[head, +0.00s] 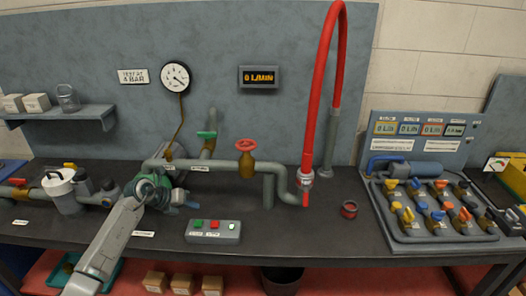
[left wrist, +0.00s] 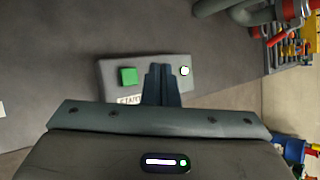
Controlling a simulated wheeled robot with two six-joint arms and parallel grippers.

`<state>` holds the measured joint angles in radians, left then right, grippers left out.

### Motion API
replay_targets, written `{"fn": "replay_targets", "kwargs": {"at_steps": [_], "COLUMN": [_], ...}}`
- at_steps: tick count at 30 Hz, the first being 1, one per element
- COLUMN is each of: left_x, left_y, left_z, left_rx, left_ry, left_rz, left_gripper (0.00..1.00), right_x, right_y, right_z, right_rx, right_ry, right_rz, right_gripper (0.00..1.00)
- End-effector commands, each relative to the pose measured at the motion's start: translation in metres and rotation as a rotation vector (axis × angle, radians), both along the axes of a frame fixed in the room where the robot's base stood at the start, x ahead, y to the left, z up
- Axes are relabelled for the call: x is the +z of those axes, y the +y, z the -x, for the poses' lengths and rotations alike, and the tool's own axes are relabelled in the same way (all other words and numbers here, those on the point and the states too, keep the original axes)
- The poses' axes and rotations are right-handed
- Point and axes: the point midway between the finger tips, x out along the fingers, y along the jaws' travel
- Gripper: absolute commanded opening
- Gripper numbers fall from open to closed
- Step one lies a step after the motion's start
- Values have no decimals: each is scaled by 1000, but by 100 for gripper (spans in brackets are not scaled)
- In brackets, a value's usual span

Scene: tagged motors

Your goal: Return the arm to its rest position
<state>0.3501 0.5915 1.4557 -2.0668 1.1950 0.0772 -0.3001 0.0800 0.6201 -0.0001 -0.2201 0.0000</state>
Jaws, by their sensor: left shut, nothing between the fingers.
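My left gripper (head: 190,203) reaches in from the lower left in the head view, above the dark bench and left of the grey button box. In the left wrist view my left gripper (left wrist: 161,72) shows its two fingers together with nothing between them. Behind the fingertips is the button box (left wrist: 110,74), with a green button to their left and a lit white button to their right. In the head view the button box (head: 228,239) shows green, red and lit white buttons. The fingers hide the box's middle in the wrist view. My right gripper is out of view.
A pipe with a red-wheeled valve (head: 246,158) runs behind the gripper. A white-lidded container (head: 62,196) stands left. A red hose (head: 309,110) drops to a pipe end. A manifold panel (head: 425,235) stands right.

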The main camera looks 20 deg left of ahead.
Motion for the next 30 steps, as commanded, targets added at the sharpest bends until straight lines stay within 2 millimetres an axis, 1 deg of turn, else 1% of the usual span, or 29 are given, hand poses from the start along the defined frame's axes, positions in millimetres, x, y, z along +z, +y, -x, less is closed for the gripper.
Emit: {"fn": "replay_targets", "kwargs": {"at_steps": [2, 4, 5, 7, 9, 11, 12, 15, 18, 20, 22, 23, 26, 29, 30], "left_x": [0, 2, 4, 13, 28, 44, 56, 83, 102, 107, 107, 104, 87, 58, 44], "left_y": [-3, -13, -20, -42, -68, -88, -97, -109, -107, -100, -88, -83, -66, -56, -54], "left_z": [0, -1, -1, -1, 0, 5, 9, 24, 43, 56, 73, 81, 111, 147, 163], "left_rx": [0, 0, 1, 10, 39, 80, 118, 244, 413, 533, 690, 763, 1021, 1301, 1416], "left_ry": [-8, -41, -65, -143, -244, -334, -390, -501, -574, -596, -604, -599, -554, -458, -407], "left_rz": [9, 42, 68, 154, 279, 408, 497, 718, 933, 1054, 1187, 1238, 1390, 1495, 1523], "left_gripper": [0, 0, 0, 0, 0, 0, 0, 0, 0, 0, 0, 0, 0, 0, 0], "right_x": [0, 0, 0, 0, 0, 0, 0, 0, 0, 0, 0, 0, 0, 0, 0], "right_y": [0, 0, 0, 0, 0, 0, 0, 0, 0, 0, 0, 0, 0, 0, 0], "right_z": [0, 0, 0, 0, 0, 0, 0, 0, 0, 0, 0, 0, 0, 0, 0], "right_rx": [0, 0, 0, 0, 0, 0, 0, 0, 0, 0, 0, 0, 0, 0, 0], "right_ry": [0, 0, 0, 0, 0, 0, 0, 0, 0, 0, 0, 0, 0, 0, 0], "right_rz": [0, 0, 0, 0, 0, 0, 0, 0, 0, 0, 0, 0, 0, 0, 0], "right_gripper": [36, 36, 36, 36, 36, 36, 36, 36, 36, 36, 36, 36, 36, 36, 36]}}
